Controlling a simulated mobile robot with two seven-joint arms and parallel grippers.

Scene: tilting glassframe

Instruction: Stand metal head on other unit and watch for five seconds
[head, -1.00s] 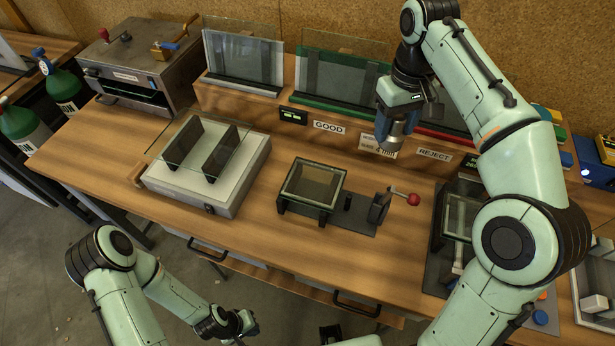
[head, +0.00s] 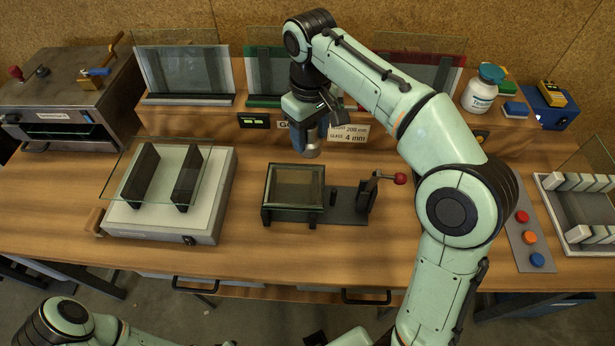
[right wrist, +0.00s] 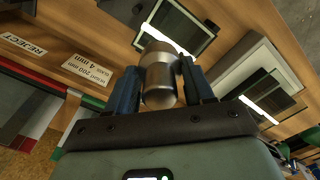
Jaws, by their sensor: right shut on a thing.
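My right gripper (head: 309,143) is shut on the metal head (head: 312,150), a short silvery cylinder, pointing down above the bench behind the centre unit. The right wrist view shows the head (right wrist: 160,75) between two dark blue fingers. The centre unit has a dark-framed glass pane (head: 297,186) and a grey base plate (head: 345,205) with a red-knobbed lever (head: 398,179). The head appears apart from it. A similar second unit, seen earlier on the right, is hidden behind my right arm. My left arm shows at bottom left; its gripper is out of view.
A white box (head: 205,217) with a glass sheet on black bars stands left. Glass racks line the raised back shelf (head: 200,122), with a pill bottle (head: 481,92) at right. A button panel (head: 528,245) and a tray (head: 575,247) lie right. The bench front is clear.

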